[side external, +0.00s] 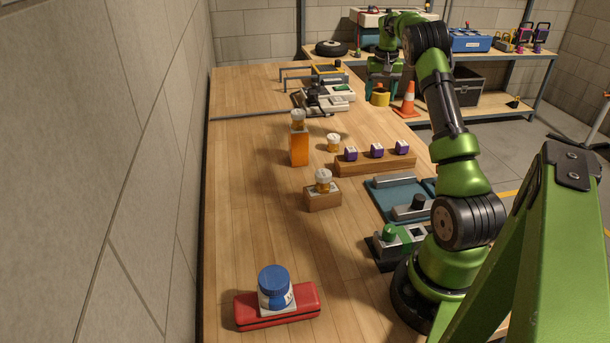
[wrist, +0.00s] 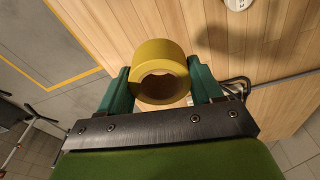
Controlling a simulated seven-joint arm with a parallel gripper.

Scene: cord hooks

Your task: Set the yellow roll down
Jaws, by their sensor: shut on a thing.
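The yellow roll (wrist: 160,49) is held between the two green fingers of my gripper (wrist: 159,68) in the wrist view. The fingers press on its opposite sides, and its round hole faces the wrist camera. In the side external view the roll (side external: 380,99) hangs under my gripper (side external: 380,88), close to the right edge of the wooden table (side external: 255,180) near its far end. In the wrist view, the table's wood shows behind the roll. I cannot tell how high above the table the roll is.
Nearer are an orange block (side external: 299,148), a wooden rack (side external: 375,163) with purple pieces and a blue-lidded jar (side external: 275,287). The left table strip is clear.

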